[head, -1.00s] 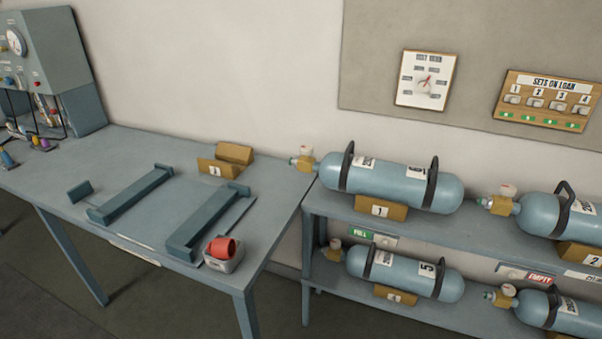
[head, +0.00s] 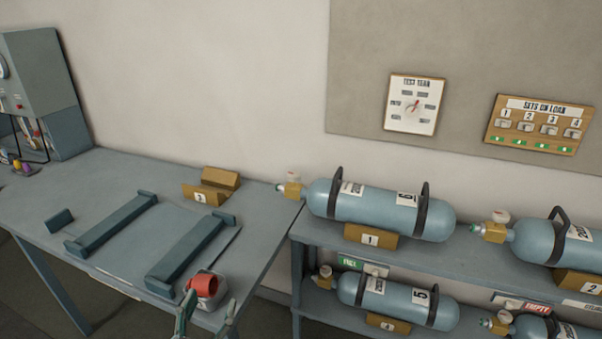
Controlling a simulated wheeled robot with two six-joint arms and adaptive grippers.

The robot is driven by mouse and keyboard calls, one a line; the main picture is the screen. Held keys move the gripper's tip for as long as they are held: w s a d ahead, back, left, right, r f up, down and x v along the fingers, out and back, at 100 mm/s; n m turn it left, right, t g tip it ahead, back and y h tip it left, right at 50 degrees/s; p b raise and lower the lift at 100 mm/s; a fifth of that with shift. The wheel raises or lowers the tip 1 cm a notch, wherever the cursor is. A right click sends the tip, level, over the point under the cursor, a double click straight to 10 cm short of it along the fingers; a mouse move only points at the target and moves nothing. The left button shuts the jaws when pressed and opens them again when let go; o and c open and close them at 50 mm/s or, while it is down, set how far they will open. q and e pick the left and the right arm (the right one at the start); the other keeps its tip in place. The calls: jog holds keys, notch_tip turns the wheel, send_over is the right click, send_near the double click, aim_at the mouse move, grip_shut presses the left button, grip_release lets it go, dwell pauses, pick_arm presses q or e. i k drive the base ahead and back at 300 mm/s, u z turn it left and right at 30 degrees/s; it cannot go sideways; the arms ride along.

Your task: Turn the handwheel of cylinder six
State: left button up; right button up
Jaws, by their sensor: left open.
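A blue-grey cylinder (head: 375,203) lies on the left of the upper shelf, with two black bands. One of its labels (head: 407,199) seems to read 6. Its brass valve (head: 293,190) points left towards the bench, with a small gauge on top and a small greenish knob (head: 280,188) at the end. I cannot tell clearly which part is the handwheel. My left gripper (head: 208,316) is at the bottom edge, open, in front of the bench corner and well below and left of that valve. My right gripper is not in view.
A red cup-like piece in a grey holder (head: 209,300) sits at the bench's front corner, close to my left gripper. The bench (head: 110,190) carries two rails and a wooden block (head: 210,190). Cylinder 5 (head: 385,299) lies on the lower shelf; others are at right.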

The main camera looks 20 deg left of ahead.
aim_at(293, 176)
jog(key=i, duration=1.3)
